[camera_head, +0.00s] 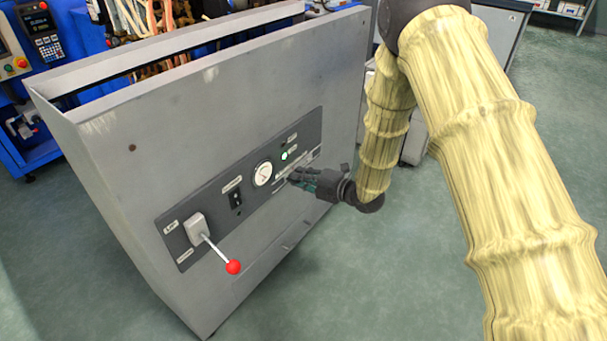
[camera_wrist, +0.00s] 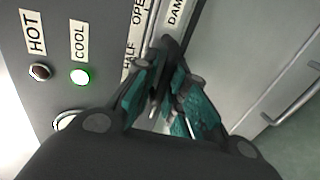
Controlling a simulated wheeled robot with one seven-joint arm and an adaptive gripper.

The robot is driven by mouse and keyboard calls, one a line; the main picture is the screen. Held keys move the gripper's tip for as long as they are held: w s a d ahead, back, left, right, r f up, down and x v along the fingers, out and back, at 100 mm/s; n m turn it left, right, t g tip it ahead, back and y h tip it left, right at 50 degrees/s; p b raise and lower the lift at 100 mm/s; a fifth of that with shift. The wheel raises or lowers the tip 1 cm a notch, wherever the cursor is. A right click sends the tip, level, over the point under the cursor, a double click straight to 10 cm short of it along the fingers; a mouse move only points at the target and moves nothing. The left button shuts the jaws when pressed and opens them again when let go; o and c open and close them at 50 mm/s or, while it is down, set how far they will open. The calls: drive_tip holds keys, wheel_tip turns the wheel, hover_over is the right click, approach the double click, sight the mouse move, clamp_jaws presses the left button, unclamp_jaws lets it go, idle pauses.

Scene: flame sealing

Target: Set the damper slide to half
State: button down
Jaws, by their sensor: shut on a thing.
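The damper slide is on the dark control panel of the grey cabinet. In the wrist view, its label plate (camera_wrist: 175,18) shows part of the word "DAM", with scale marks reading "OPE" and "HALF" (camera_wrist: 130,58) beside it. My gripper (camera_wrist: 166,85) has its teal-padded fingers closed together over the slide near the "HALF" mark. The slide's knob is mostly hidden between the fingers, so its exact setting cannot be read. In the head view, my gripper (camera_head: 290,178) is against the right part of the panel.
On the panel (camera_head: 215,205) are a lever with a red ball (camera_head: 233,267), a black switch (camera_head: 235,199) and a round gauge (camera_head: 262,173). In the wrist view the "COOL" lamp (camera_wrist: 79,77) glows green and the "HOT" lamp (camera_wrist: 40,71) is dark. Open floor lies in front.

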drive_tip(key=shift+s+d+f, duration=0.1)
drive_tip(key=shift+f, duration=0.15)
drive_tip(key=c, duration=1.5)
unclamp_jaws()
drive_tip(key=shift+c, duration=0.2)
drive_tip(key=shift+r, duration=0.1)
drive_tip(key=v, duration=1.2)
